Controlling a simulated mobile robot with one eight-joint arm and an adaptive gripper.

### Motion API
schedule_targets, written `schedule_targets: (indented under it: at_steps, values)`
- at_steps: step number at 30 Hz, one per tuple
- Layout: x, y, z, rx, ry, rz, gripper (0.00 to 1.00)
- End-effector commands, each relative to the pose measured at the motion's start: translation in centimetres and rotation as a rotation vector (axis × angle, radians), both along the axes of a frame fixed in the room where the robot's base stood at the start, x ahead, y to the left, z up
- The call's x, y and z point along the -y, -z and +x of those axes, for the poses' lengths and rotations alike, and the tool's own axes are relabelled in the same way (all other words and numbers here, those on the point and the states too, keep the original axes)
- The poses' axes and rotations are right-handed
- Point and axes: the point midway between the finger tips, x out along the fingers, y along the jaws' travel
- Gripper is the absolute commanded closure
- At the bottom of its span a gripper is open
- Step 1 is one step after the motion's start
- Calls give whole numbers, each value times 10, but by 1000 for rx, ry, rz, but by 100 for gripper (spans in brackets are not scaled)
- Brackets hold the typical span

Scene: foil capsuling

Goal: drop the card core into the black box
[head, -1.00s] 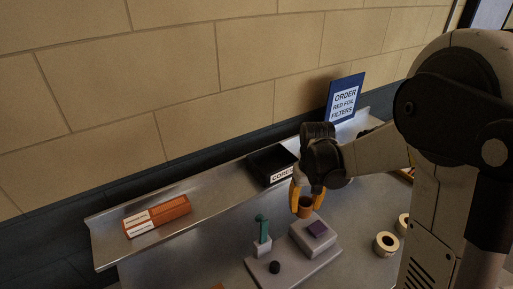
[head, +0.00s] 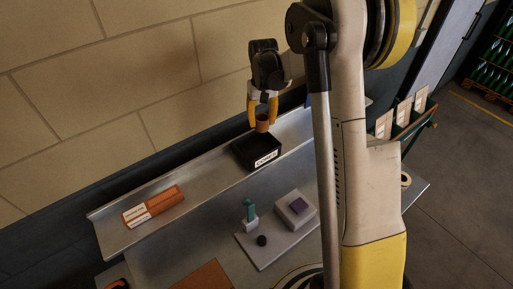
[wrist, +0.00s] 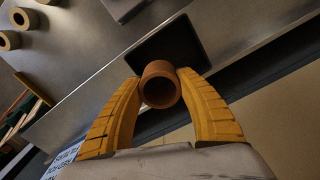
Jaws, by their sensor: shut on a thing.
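The card core (head: 262,123) is a short brown tube. My gripper (head: 262,117), with yellow-orange fingers, is shut on it, and the wrist view shows the core (wrist: 160,86) between the two fingertips. The black box (head: 244,152), with a white "CORES" label (head: 265,159), sits on the metal shelf. In the head view the core is just above the box's back part. In the wrist view the box (wrist: 189,36) lies beyond the core, partly hidden by the core and fingers.
An orange and white carton (head: 154,206) lies on the shelf (head: 205,180) to the left. Several tan rings (wrist: 10,40) lie at the wrist view's upper left.

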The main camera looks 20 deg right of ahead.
Motion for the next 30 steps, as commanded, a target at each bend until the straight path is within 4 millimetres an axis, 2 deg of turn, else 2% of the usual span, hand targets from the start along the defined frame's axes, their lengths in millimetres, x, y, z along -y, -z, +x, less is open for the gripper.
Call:
schedule_targets:
  at_steps: [3,9,18,19,21,30]
  values:
    - [0,18,0,0,0,0,74]
    - [0,39,0,0,0,0,74]
    - [0,42,0,0,-1,0,74]
    - [0,42,0,0,-1,0,53]
    - [0,41,0,0,-1,0,34]
    - [0,41,0,0,-1,0,34]
